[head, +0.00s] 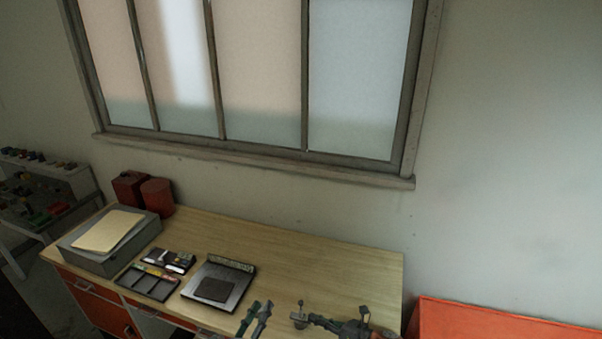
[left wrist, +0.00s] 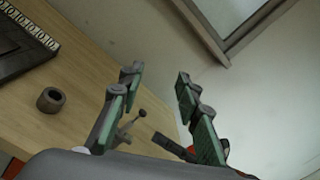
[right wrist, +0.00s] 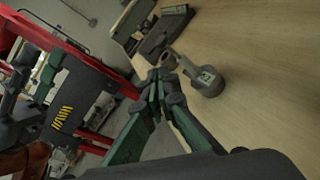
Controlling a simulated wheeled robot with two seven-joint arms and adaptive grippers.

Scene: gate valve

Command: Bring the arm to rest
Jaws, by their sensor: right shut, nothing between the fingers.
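My left gripper (head: 257,318) is at the bottom of the head view, over the desk's front part. In the left wrist view its green-padded fingers (left wrist: 157,78) stand wide apart with nothing between them. My right gripper (head: 318,320) is to its right in the head view. In the right wrist view its fingertips (right wrist: 162,80) are together, with nothing held. A grey metal part with a round body (right wrist: 207,82) is on the desk just beside these fingertips; I cannot tell whether they touch. It also shows in the head view (head: 299,318).
The wooden desk (head: 330,260) carries a grey box (head: 95,255), black trays (head: 150,282), a flat device (head: 220,285) and red containers (head: 156,196) at the back. A dark ring-shaped piece (left wrist: 50,99) lies on it. An orange-red surface (head: 500,322) is at the right. The desk's back right is clear.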

